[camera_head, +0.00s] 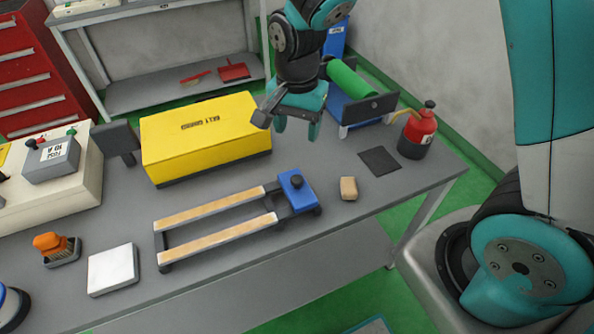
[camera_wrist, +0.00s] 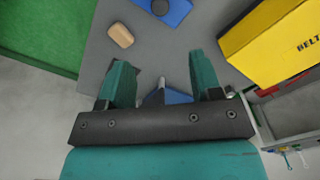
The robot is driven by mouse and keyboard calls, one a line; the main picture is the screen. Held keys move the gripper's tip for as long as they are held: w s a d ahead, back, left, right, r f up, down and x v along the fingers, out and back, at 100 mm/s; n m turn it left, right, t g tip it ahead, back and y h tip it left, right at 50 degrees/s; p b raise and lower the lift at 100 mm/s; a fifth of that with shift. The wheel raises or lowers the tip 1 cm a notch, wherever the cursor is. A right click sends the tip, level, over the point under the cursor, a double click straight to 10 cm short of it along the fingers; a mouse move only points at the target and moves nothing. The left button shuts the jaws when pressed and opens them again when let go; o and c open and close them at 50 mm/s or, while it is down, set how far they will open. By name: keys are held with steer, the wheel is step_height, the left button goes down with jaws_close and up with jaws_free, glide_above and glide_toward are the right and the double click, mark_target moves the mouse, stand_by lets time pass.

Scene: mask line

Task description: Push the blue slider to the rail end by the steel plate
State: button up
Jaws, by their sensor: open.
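The blue slider (camera_head: 284,184) with a dark knob sits at the right end of a two-bar rail (camera_head: 212,206) on the bench. In the wrist view the slider (camera_wrist: 176,14) shows at the top edge, partly cut off. A pale square plate (camera_head: 112,270), which looks like the steel plate, lies just beyond the rail's left end. A dark flat square (camera_head: 380,161) lies to the right of the slider. My gripper (camera_head: 297,127) is open and empty, above the bench behind the slider and apart from it. Its two teal fingers (camera_wrist: 161,72) are spread in the wrist view.
A yellow belt-guard box (camera_head: 205,135) stands behind the rail. A tan block (camera_head: 348,188) lies right of the slider. A red bottle (camera_head: 417,132) and a green roller (camera_head: 350,79) stand at the back right. An orange brush (camera_head: 52,243) sits left of the plate.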

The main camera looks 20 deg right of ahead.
mark_target(297, 179)
step_height(297, 179, down, 15)
steer(key=shift+p, duration=0.65)
